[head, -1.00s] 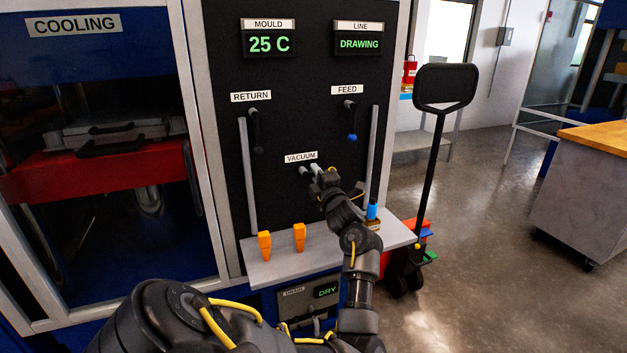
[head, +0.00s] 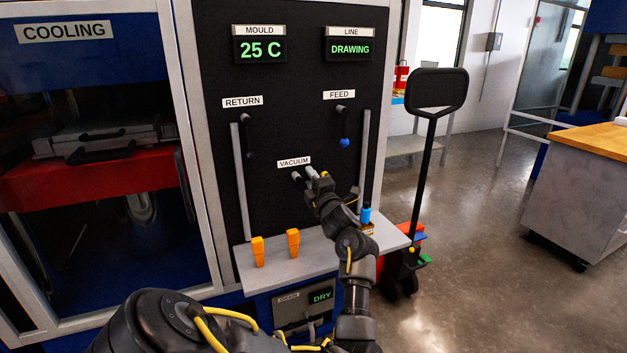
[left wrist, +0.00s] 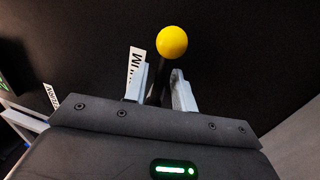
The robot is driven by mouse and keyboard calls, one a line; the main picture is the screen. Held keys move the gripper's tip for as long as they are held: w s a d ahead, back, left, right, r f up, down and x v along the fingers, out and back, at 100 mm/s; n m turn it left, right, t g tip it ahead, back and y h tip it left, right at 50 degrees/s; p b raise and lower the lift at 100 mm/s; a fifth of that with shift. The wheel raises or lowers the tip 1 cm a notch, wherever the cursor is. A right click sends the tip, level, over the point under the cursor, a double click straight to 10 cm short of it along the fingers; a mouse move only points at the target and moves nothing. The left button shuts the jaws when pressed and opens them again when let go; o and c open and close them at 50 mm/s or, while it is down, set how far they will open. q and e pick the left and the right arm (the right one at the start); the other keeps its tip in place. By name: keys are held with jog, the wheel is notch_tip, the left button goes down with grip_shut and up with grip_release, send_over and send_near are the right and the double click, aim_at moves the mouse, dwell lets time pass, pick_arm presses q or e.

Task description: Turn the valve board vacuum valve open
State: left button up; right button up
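The VACUUM label (head: 294,162) sits on the black valve board, with the vacuum valve just below it. The valve's lever ends in a yellow ball (left wrist: 172,42), which shows a little past my fingertips in the left wrist view. In the head view my left gripper (head: 314,177) hides much of the lever. My right gripper is not in view.
The RETURN lever (head: 249,140) and the blue-tipped FEED lever (head: 342,125) hang down above. Grey upright bars flank the valve. A shelf (head: 275,268) below carries two orange pieces (head: 293,243) and a blue-topped item (head: 366,214). The LINE display (head: 350,48) reads DRAWING.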

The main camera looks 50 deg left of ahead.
pick_arm(q)
jog(key=v, duration=0.7)
jog(key=shift+d+b, duration=0.3)
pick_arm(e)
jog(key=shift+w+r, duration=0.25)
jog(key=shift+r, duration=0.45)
pick_arm(q)
jog(key=shift+w+f, duration=0.1)
jog(key=shift+w, duration=0.05)
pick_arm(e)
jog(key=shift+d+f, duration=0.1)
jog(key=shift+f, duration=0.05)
